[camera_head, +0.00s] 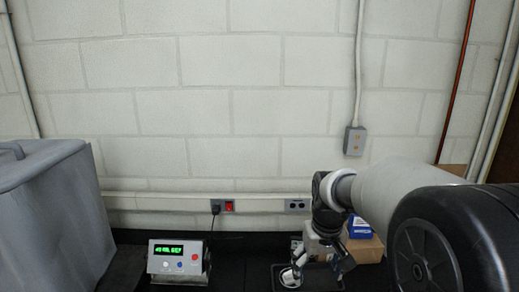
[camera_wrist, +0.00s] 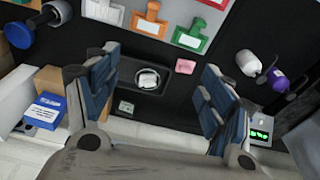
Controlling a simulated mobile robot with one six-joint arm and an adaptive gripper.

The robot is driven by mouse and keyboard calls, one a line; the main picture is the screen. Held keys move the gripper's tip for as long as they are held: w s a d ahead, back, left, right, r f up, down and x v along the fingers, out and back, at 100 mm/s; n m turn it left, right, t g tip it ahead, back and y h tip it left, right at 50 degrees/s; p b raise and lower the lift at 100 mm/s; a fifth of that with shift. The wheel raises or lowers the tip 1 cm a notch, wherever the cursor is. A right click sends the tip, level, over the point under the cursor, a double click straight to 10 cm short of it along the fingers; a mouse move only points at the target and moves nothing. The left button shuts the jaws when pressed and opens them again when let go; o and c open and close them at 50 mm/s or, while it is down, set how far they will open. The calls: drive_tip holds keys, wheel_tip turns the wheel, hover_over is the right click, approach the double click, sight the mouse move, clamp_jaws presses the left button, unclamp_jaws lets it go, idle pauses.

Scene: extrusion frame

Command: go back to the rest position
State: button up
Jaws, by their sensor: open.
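My gripper (camera_wrist: 158,66) is open in the wrist view, with its two blue-padded fingers wide apart and nothing between them. Beyond the gap is a black tray (camera_wrist: 122,82) with a white round item (camera_wrist: 149,79) in it. In the head view my gripper (camera_head: 318,265) hangs at the lower right, pointing down over the dark bench. A white round item (camera_head: 290,277) shows beside its fingers there. My arm hides part of the bench at the right.
A display box (camera_head: 179,260) with green text stands on the bench; a grey bin (camera_head: 55,215) stands left. A blue box (camera_head: 359,227) sits by cardboard (camera_head: 366,250) behind my gripper. The wrist view shows a pink block (camera_wrist: 186,66), orange clamp (camera_wrist: 150,18) and purple bottle (camera_wrist: 276,81).

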drive_tip(key=s+f+t+b, duration=0.1)
drive_tip(key=s+b, duration=0.4)
drive_tip(key=s, duration=0.8)
drive_tip(key=s+f+m+t+b, duration=0.1)
drive_tip(key=s+b, duration=0.4)
drive_tip(key=s, duration=0.8)
wheel_tip(320, 180, down, 3)
drive_tip(key=shift+s+r+t, duration=0.15)
drive_tip(key=shift+s+t, duration=0.25)
drive_tip(key=shift+t, duration=0.1)
